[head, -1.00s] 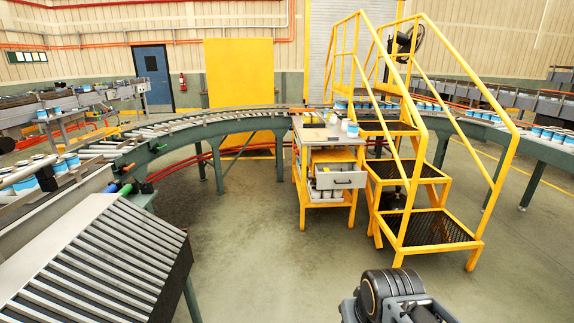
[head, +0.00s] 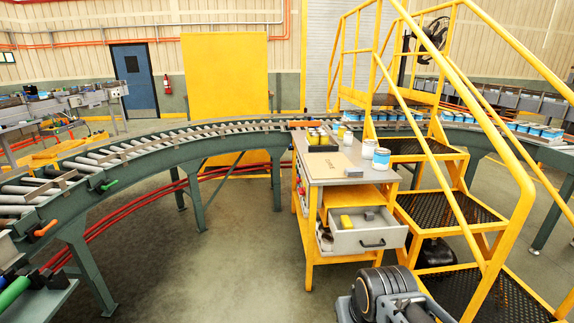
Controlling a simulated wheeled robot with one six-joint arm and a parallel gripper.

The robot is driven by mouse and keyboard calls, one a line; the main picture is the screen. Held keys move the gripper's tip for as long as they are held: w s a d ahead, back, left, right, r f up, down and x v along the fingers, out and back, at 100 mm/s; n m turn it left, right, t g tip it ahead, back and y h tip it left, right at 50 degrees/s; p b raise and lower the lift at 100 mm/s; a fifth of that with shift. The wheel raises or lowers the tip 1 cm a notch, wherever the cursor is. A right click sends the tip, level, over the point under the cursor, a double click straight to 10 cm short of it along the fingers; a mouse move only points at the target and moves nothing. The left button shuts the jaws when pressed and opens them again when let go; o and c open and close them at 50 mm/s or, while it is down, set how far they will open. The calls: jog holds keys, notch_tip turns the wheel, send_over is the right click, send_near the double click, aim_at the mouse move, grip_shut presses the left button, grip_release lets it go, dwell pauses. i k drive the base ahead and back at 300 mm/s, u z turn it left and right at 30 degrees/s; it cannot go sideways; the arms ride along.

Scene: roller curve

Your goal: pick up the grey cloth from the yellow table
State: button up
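The yellow table (head: 312,232) stands right of centre, with a yellow frame, a grey top and an open light-grey drawer at its front. On top are a flat tan piece, a dark tray with yellow cans, and several white and blue cans. Part of my dark arm shows at the bottom, right of centre, in front of the table. My gripper's fingertips do not show.
Yellow steps with railings (head: 455,208) stand close against the table's right side. A curved roller conveyor (head: 170,147) runs behind the table and round to the left. The floor (head: 215,265) left of the table is clear.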

aim_at(358, 171)
jog(key=i, duration=2.7)
jog(key=u, duration=0.6)
